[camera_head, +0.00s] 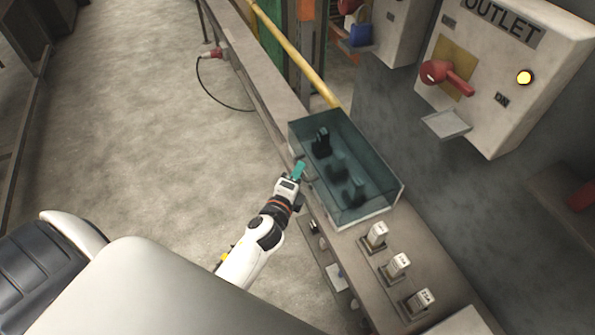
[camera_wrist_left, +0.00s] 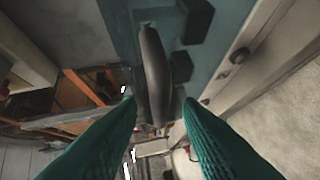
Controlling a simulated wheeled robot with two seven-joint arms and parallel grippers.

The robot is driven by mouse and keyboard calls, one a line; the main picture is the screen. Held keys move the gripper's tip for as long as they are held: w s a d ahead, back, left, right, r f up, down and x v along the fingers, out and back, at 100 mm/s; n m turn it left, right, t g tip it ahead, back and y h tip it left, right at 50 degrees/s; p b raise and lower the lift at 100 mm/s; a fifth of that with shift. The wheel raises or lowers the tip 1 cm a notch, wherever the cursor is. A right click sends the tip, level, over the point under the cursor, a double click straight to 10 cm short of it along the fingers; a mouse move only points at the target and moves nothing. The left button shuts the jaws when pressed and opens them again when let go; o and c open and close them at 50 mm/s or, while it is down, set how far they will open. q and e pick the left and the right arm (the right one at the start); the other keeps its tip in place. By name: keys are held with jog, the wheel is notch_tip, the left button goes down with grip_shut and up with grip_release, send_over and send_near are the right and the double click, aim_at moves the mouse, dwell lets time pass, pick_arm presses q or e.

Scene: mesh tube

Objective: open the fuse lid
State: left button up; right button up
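The fuse lid (camera_head: 375,160) is a see-through teal box cover, closed over several dark fuse holders (camera_head: 336,166) on a narrow ledge. My left gripper (camera_head: 299,168) is at the lid's left long side, its teal fingers close to the lid wall. In the left wrist view my left gripper (camera_wrist_left: 158,108) is open, its two green fingers spread apart. A dark grey elongated handle (camera_wrist_left: 153,70) lies between and beyond the fingertips, in front of the teal lid surface (camera_wrist_left: 125,30). A gap shows on each side, and I see no contact. My right gripper is out of view.
Three white fuses (camera_head: 377,236) stand on the ledge (camera_head: 365,262) nearer than the lid. A grey outlet box (camera_head: 500,75) with a red switch handle (camera_head: 447,77) and a lit yellow lamp (camera_head: 524,77) is on the wall at right. Open floor (camera_head: 150,130) lies left.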

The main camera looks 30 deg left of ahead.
pick_arm(q)
jog(key=shift+w+a, duration=0.1)
jog(key=shift+w, duration=0.25)
grip_shut()
